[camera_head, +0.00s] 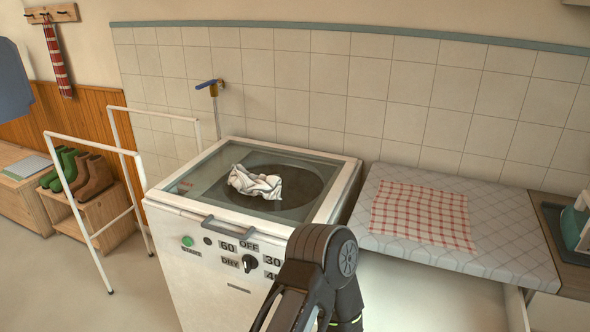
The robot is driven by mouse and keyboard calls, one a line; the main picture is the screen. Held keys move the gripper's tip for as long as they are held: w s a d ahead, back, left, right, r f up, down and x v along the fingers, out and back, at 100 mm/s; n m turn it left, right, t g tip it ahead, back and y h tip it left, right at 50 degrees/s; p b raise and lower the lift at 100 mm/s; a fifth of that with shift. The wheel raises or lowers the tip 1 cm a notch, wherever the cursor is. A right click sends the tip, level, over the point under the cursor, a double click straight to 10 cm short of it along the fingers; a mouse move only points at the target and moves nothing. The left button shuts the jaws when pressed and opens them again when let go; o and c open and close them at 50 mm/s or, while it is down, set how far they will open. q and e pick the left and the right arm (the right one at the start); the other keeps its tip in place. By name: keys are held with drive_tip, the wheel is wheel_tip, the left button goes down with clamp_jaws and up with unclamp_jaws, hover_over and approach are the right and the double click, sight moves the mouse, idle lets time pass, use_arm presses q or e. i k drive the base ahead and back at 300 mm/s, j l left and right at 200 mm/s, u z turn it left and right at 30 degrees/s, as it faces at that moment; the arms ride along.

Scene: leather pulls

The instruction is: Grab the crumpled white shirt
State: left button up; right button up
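The crumpled white shirt (255,185) lies in a loose heap on the glass-topped lid of the white washing machine (225,267). A dark jointed part of one of my arms rises from the bottom edge, in front of the machine's right side and well short of the shirt. I cannot make out gripper fingers on it. No gripper shows near the shirt.
A bar handle (228,226) runs along the lid's front edge. To the right, a padded quilted board (400,240) carries a red checked cloth (422,213). A white rail frame (92,190) stands left of the machine. A blue-handled tap (211,87) is on the wall behind.

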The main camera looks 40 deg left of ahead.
sight(246, 183)
drive_tip(key=k+j, duration=0.1)
drive_tip(key=j, duration=0.35)
drive_tip(key=k+j+z, duration=0.15)
drive_tip(key=j, duration=0.7)
drive_tip(key=k+j+z, duration=0.15)
drive_tip(key=j, duration=0.25)
drive_tip(key=k+j, duration=0.2)
drive_tip(key=j, duration=0.2)
drive_tip(key=k+j+z, duration=0.15)
drive_tip(key=j, duration=0.25)
drive_tip(key=k+j, duration=0.15)
drive_tip(key=j, duration=0.25)
drive_tip(key=z, duration=0.05)
